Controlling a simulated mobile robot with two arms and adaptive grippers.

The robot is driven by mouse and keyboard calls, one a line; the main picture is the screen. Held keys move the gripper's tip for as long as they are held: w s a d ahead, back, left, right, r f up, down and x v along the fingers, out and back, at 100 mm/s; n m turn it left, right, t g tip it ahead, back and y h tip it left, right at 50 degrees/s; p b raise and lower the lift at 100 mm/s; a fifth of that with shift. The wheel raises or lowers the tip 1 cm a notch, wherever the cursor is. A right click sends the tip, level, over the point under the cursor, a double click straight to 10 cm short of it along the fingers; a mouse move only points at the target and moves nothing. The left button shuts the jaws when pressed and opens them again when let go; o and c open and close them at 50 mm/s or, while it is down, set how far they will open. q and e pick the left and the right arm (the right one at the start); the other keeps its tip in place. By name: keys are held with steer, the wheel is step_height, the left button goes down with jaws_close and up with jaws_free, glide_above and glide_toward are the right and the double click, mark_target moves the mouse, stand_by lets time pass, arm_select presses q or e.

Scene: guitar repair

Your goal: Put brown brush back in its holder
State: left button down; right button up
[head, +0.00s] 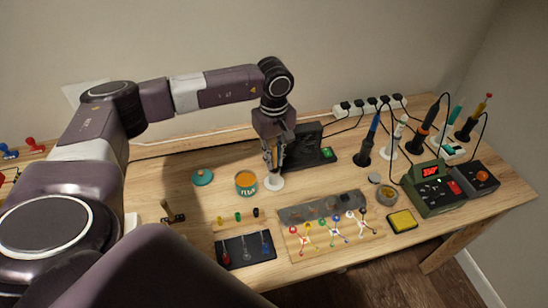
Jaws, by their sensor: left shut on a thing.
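My left gripper (275,162) points down near the middle of the table. It is shut on a thin brown thing, which looks like the brown brush (268,156); the fingers hide most of it. A small white round base (274,182), which looks like the brush holder, is directly below the fingertips. I cannot tell whether the brush's lower end is inside the holder, above it or touching it. My right gripper is not in view.
An open tin (246,183) with orange contents and a teal lid (202,177) are left of the holder. A black device (308,146) stands close behind the gripper. Several tools in stands, a soldering station (433,187) and a yellow sponge (402,220) are at right.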

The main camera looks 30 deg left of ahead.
arm_select(q)
steer(key=shift+f, duration=0.1)
steer(key=c, duration=1.2)
jaws_free()
steer(key=shift+r+p, duration=3.25)
steer(key=shift+r, duration=2.3)
steer(key=shift+f, duration=0.1)
